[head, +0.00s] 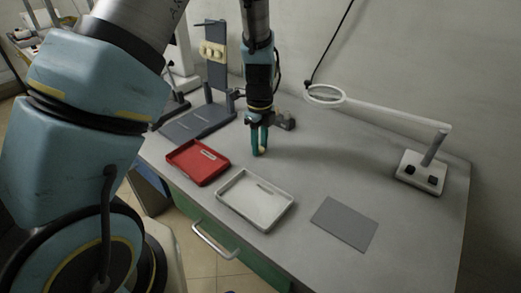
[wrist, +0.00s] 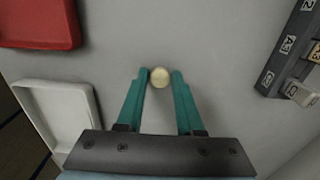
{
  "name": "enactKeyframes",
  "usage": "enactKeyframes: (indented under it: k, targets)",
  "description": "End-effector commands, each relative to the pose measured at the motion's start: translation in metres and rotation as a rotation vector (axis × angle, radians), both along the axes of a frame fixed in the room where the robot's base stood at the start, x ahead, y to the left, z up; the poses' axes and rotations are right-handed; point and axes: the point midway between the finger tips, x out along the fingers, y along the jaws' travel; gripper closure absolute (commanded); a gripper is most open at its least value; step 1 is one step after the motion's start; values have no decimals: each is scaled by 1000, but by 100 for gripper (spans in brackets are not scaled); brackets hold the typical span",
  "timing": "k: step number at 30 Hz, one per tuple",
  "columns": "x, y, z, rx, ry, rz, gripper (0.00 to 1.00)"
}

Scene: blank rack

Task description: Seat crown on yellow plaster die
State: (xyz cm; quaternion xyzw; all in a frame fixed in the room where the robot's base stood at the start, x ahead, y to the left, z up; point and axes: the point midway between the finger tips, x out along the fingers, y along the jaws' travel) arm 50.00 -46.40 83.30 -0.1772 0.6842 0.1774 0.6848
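My gripper (head: 259,153) points down low over the table, left of the table's middle. In the wrist view its two teal fingers (wrist: 160,76) stand on either side of a small round cream piece (wrist: 159,77). The piece nearly fills the space between the fingertips, and I cannot tell whether they press on it. It also shows pale between the fingertips in the head view (head: 261,151). I cannot tell whether this piece is the crown or the die, or whether it touches the table. No separate crown and die can be made out.
A red tray (head: 182,170) and a white tray (head: 232,204) lie at the front left. A grey stand (head: 217,75) holds cream pieces behind them. A labelled dark rack (wrist: 283,50) is right in the wrist view. A grey mat (head: 344,223) and ring lamp (head: 420,175) are to the right.

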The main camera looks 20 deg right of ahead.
Motion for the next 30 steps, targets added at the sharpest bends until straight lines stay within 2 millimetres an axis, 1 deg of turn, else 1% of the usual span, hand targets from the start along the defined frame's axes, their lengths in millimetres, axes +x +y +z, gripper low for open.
enactKeyframes:
  k: [1, 9, 20, 23, 26, 30]
  targets:
    - [0, 0, 0, 0, 0, 0, 71]
    - [0, 0, 0, 0, 0, 0, 100]
    - [0, 0, 0, 0, 0, 0, 100]
    - [0, 0, 3, -1, 0, 0, 100]
    - [1, -1, 14, -3, -2, -1, 100]
    - [1, -1, 40, -5, -3, -1, 100]
